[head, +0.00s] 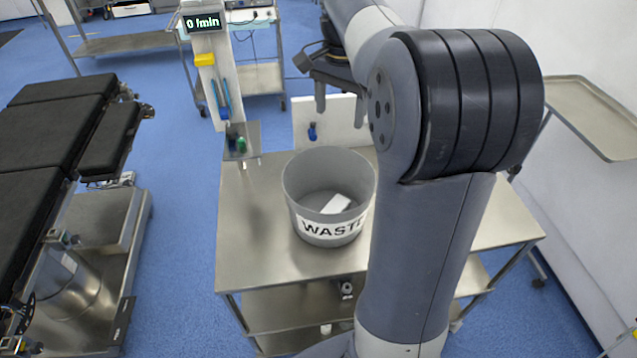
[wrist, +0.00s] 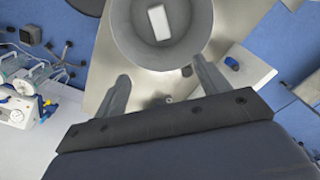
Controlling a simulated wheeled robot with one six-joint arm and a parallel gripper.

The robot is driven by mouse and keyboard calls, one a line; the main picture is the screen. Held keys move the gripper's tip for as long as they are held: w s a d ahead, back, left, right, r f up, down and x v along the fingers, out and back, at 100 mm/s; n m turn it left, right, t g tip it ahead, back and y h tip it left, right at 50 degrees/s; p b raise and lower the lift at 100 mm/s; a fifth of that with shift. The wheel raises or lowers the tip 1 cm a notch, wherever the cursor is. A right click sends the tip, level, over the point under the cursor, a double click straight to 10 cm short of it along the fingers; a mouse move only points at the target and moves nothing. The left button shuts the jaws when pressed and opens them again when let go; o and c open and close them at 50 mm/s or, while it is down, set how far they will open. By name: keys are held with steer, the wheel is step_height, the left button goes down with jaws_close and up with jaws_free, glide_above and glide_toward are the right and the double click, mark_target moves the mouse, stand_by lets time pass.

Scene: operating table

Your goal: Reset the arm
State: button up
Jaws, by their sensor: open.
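My gripper (head: 340,106) is raised behind and above the grey waste bin (head: 300,190), partly hidden by my own arm in the head view. Its fingers are apart with nothing between them, as the wrist view (wrist: 160,72) also shows. The bin stands upright on a metal cart (head: 250,240) and carries a "WASTE" label. A white box-like item (head: 336,204) lies inside the bin; it also shows in the wrist view (wrist: 159,22). My arm fills the right middle of the head view.
A black padded operating table (head: 45,135) stands at the left. A post with a "0 l/min" display (head: 202,22) rises behind the cart. A tray stand (head: 600,110) is at the right by the wall. Blue floor lies free between table and cart.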

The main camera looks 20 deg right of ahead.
step_height(320, 180, down, 11)
steer(key=shift+r+p, duration=2.15)
steer(key=shift+r, duration=0.25)
